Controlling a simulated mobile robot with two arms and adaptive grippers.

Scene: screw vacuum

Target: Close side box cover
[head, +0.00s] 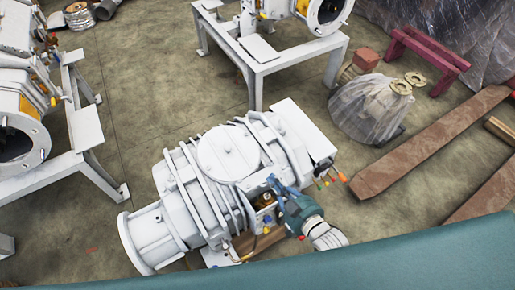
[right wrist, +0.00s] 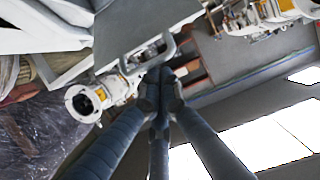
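A large white screw vacuum pump (head: 228,155) lies in the middle of the head view. A pale box-like part (head: 303,128) with a flat top is on its right side, and coloured fittings (head: 328,180) stick out below it. I cannot tell for certain which panel is the side box cover. My right gripper (head: 273,187) is at the pump's near right side, beside a small brass-coloured part (head: 266,200). In the right wrist view its dark fingers (right wrist: 158,80) come together just below a grey panel with a loop-like edge (right wrist: 150,52). Contact is unclear. My left gripper is out of view.
Other white machines on stands are at the left (head: 22,105) and top (head: 285,45). A plastic-wrapped bundle (head: 370,108), a long brown beam (head: 430,142) and a dark red trestle (head: 428,55) are at the right. Concrete floor (head: 140,115) is clear left of the pump.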

